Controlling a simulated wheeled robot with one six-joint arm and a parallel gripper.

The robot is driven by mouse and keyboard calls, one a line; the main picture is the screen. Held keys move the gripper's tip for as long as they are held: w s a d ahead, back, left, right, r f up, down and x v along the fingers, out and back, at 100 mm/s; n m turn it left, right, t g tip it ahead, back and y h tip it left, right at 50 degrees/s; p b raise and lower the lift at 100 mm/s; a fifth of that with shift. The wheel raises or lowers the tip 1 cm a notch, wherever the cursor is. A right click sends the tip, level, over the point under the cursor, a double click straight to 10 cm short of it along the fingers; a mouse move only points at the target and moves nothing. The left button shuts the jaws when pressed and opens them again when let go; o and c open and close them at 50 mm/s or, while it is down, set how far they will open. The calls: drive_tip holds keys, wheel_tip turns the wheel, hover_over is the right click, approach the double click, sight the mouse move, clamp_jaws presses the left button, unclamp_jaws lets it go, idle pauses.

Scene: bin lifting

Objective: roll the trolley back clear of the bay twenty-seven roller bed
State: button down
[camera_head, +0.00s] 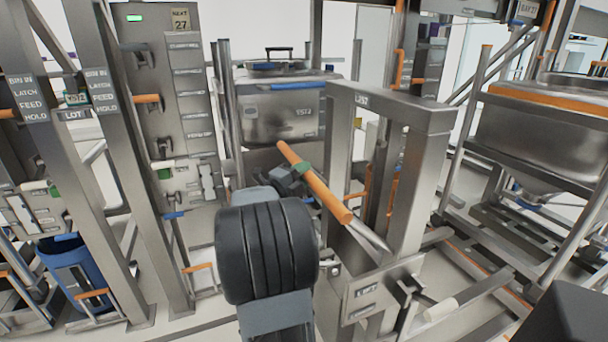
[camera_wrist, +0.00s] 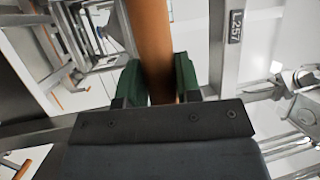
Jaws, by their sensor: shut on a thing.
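My gripper (camera_head: 301,171) is shut on an orange bar (camera_head: 329,198). In the wrist view, its green pads (camera_wrist: 184,78) press the bar (camera_wrist: 153,35) from both sides. The bar slopes down to the right, beside a steel frame (camera_head: 408,175) labelled L257, which I take to be the trolley. The frame's post also shows in the wrist view (camera_wrist: 224,50). The join between bar and frame is unclear. A steel bin (camera_head: 285,113) with a blue handle stands behind. A panel (camera_head: 170,75) marked NEXT 27 stands left of it. The roller bed is not clearly visible; my arm hides part of the floor.
Steel posts (camera_head: 112,170) with latch and feed labels stand at the left, near a blue tub (camera_head: 75,275). Another large bin (camera_head: 535,135) sits in a rack at the right. Low rails (camera_head: 480,262) cross the floor at the lower right. Little clear floor shows.

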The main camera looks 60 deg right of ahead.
drive_tip(key=shift+w+r, duration=0.1)
drive_tip(key=shift+r, duration=0.25)
drive_tip(key=c, duration=1.2)
unclamp_jaws()
drive_tip(key=o, duration=0.4)
drive_tip(key=shift+d+f, duration=0.1)
drive_tip(key=shift+f, duration=0.1)
drive_tip(key=v, duration=1.3)
drive_tip(key=shift+a, duration=0.4)
drive_tip(key=shift+f, duration=0.15)
